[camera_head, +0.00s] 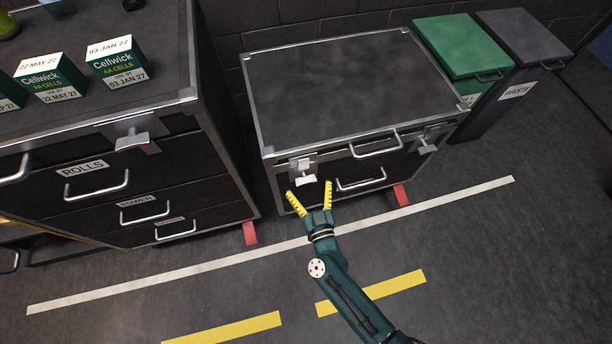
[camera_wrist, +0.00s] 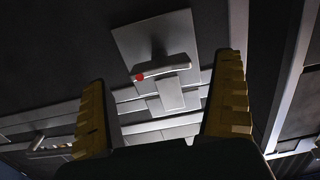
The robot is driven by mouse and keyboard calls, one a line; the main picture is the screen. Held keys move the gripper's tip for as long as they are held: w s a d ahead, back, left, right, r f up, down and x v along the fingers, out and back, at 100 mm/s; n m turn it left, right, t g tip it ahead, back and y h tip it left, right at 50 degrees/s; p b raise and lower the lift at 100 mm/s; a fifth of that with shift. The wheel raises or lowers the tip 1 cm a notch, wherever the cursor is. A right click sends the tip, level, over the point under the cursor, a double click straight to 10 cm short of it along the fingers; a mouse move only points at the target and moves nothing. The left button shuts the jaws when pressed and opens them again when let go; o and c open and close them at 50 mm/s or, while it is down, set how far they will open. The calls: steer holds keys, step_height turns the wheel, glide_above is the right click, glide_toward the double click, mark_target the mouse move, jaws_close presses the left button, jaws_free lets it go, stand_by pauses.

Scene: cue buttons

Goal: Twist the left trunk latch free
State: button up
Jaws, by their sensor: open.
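A dark trunk (camera_head: 350,85) with metal edges stands in the middle of the head view, its lid down. Its left latch (camera_head: 304,172) is a silver T-shaped piece on a plate on the front face. In the wrist view the left latch (camera_wrist: 170,75) lies ahead between my fingers, with a red dot on one end of its bar. The right latch (camera_head: 428,138) is on the same face, farther right. My gripper (camera_head: 310,190) is open and empty, its yellow fingers just in front of and below the left latch. I cannot tell whether anything touches.
A drawer cabinet (camera_head: 150,170) stands close on the left, with several battery boxes (camera_head: 118,62) on top and a similar latch (camera_head: 132,140) on its front. A green bin (camera_head: 462,50) and a grey waste bin (camera_head: 520,45) stand right. The floor in front is clear.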

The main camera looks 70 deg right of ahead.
mark_target(305, 179)
steer(key=shift+x, duration=1.5)
steer(key=shift+c, duration=0.2)
steer(key=c, duration=1.2)
